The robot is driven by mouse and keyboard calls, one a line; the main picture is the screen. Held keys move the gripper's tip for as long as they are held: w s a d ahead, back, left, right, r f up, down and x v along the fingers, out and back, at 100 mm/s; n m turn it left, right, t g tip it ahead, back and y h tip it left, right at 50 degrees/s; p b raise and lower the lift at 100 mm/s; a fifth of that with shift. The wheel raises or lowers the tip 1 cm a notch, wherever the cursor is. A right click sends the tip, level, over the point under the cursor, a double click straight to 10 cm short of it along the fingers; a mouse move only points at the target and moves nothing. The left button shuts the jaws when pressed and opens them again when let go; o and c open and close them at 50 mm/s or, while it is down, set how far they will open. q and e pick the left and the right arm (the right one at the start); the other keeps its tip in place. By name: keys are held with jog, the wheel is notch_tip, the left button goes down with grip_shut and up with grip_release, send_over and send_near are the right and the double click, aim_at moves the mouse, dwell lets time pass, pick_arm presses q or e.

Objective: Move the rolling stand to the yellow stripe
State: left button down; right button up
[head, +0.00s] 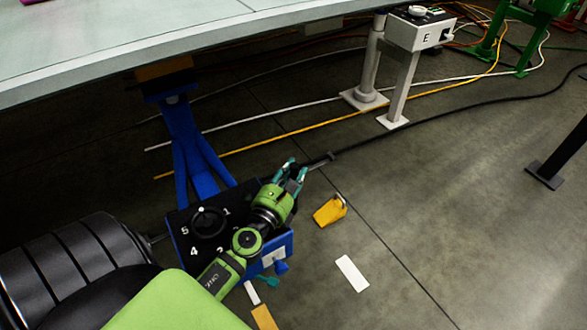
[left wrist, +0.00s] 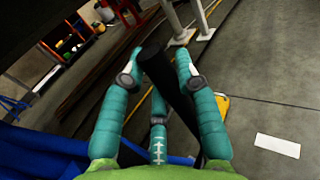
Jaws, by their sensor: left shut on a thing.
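A blue stand (head: 190,137) with splayed legs stands under the pale wing surface, an orange block at its top. I cannot tell for sure that it is the rolling stand. A blue-sided box (head: 279,248) with a black numbered top and a round dial is at its foot, partly hidden by my left arm. My left gripper (head: 297,172) is beyond the box's right edge. In the left wrist view its teal fingers are shut on a black bar (left wrist: 182,85). A short yellow stripe (head: 265,317) lies on the floor at the bottom edge. My right gripper is out of view.
A yellow wedge-shaped piece (head: 329,211) and a white strip (head: 352,273) are on the floor right of my gripper. A post-mounted box marked E (head: 421,30) stands farther back. Several cables cross the floor. The right-hand floor is mostly open, with a dark post (head: 562,155).

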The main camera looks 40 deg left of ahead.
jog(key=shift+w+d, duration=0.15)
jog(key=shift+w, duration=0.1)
pick_arm(q)
jog(key=c, duration=0.9)
grip_release()
jog(key=shift+w, duration=0.1)
jog(key=shift+s, duration=0.2)
jog(key=s, duration=0.3)
jog(key=s+d, duration=0.1)
jog(key=s, duration=0.3)
jog(key=s+d, duration=0.1)
jog(key=s, duration=0.3)
jog(key=shift+s+d, duration=0.2)
jog(key=shift+s, duration=0.05)
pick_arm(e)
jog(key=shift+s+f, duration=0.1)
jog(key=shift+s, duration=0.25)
